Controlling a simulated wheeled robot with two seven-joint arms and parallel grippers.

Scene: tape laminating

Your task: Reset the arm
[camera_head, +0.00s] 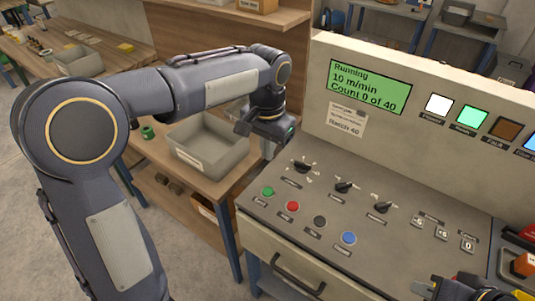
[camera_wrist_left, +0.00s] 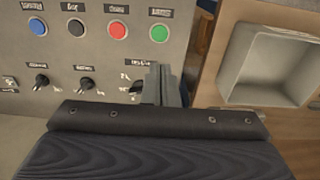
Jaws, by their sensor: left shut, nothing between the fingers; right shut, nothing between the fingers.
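My left arm comes in from the left in the head view and bends over to the control panel (camera_head: 335,235). My left gripper (camera_head: 268,150) is above the panel's back left corner, shut and empty. In the left wrist view its closed fingers (camera_wrist_left: 162,84) appear beside the leftmost black knob (camera_head: 303,167), which also shows there (camera_wrist_left: 136,88). I cannot tell whether they touch it. My right gripper (camera_head: 432,289) is only partly in view at the bottom right, shut with nothing seen in it.
The green display (camera_head: 369,87) reads "Running", 10 m/min, Count 0 of 40. Green (camera_head: 268,191), red (camera_head: 292,206), black (camera_head: 320,221) and blue (camera_head: 348,238) buttons line the panel's front. A grey bin (camera_head: 207,145) stands on the wooden table left of the panel.

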